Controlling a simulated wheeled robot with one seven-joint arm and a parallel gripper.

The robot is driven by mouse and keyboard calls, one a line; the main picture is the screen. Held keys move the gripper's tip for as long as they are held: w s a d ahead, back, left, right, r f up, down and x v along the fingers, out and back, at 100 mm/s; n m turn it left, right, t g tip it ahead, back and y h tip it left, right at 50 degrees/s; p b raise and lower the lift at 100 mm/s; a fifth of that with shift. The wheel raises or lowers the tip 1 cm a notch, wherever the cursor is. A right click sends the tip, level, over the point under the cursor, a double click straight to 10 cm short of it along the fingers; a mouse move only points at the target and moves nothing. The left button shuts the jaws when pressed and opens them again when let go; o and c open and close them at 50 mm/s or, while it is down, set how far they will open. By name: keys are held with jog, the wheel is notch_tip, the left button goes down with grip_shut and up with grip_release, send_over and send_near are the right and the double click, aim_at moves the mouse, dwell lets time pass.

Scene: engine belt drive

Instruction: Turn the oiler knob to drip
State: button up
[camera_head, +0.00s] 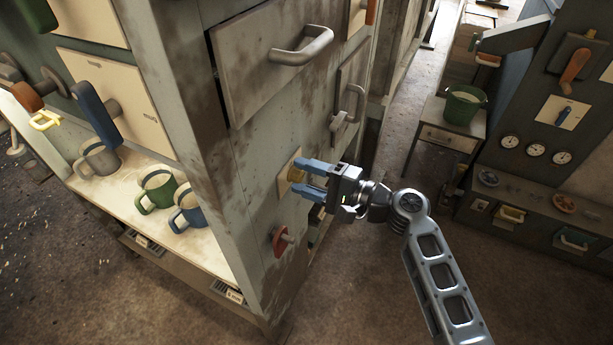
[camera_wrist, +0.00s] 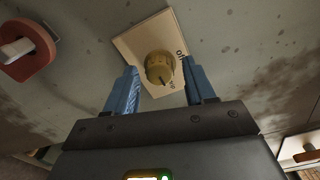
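The oiler knob (camera_wrist: 159,68) is a small round brass-coloured knob on a cream plate (camera_wrist: 131,45) with partly readable lettering. In the wrist view it sits between and just beyond the fingertips of my gripper (camera_wrist: 163,82), with a gap on both sides. A dark pointer mark shows on the knob's face, toward the lower right. In the head view the knob (camera_head: 296,174) is on the cabinet's side face, partly hidden by the blue fingers of my gripper (camera_head: 303,176). The gripper is open and holds nothing.
A red knob (camera_head: 283,240) sits below on the same panel, and it also shows in the wrist view (camera_wrist: 28,52). A drawer handle (camera_head: 303,45) and a latch handle (camera_head: 347,110) project above. Mugs (camera_head: 158,189) stand on the shelf at left. Open floor lies to the right.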

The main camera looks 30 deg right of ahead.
jog(key=v, duration=0.8)
jog(key=shift+w+a, duration=0.1)
dwell(1.7)
